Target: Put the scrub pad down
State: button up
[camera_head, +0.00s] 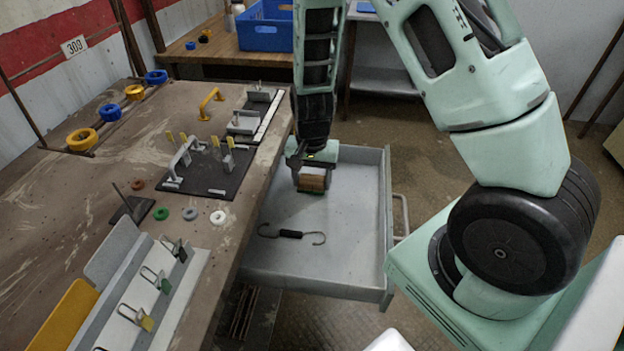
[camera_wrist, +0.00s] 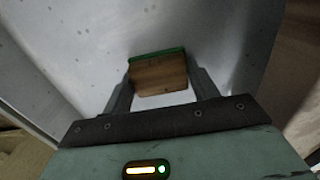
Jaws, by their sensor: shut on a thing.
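The scrub pad (camera_head: 311,182) is a brown block with a green layer on its underside. My gripper (camera_head: 306,168) is shut on it, over the grey open drawer (camera_head: 348,250) beside the workbench. In the wrist view the scrub pad (camera_wrist: 158,75) sits between the two fingers of my gripper (camera_wrist: 160,90), with its green edge facing away from the palm. The pad is low inside the drawer; I cannot tell whether it touches the drawer floor.
A hook with a black grip (camera_head: 291,234) lies on the drawer floor in front of the pad. The drawer floor to the right is clear. The workbench (camera_head: 60,200) on the left holds padlocks, rings and a dark plate with a handle. A blue crate (camera_head: 264,30) stands behind.

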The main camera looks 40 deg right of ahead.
aim_at(312, 179)
jog(key=shift+f, duration=0.45)
jog(key=o, duration=0.8)
jog(key=shift+s, duration=0.1)
jog(key=shift+c, duration=0.2)
jog(key=shift+o, duration=0.9)
jog(key=shift+f+b, duration=0.1)
jog(key=shift+b, duration=0.2)
jog(key=shift+s, duration=0.1)
notch_tip(312, 179, up, 12)
jog(key=p, duration=0.2)
jog(key=s+a+r+n+y, duration=0.1)
jog(key=s+a+r+n, duration=0.35)
jog(key=a, duration=0.25)
jog(key=s+a+r+n, duration=0.3)
jog(key=s+a+n, duration=0.15)
jog(key=a, duration=0.35)
jog(key=s+a+r+n+p, duration=0.1)
jog(key=s+a+r+n, duration=0.1)
jog(key=s, duration=0.4)
jog(key=s+a+r+n+p, duration=0.1)
jog(key=s+r+n, duration=0.1)
jog(key=s+n, duration=0.3)
jog(key=shift+s+a+r+n, duration=0.15)
jog(key=shift+s+a+n, duration=0.15)
jog(key=shift+s+a, duration=0.05)
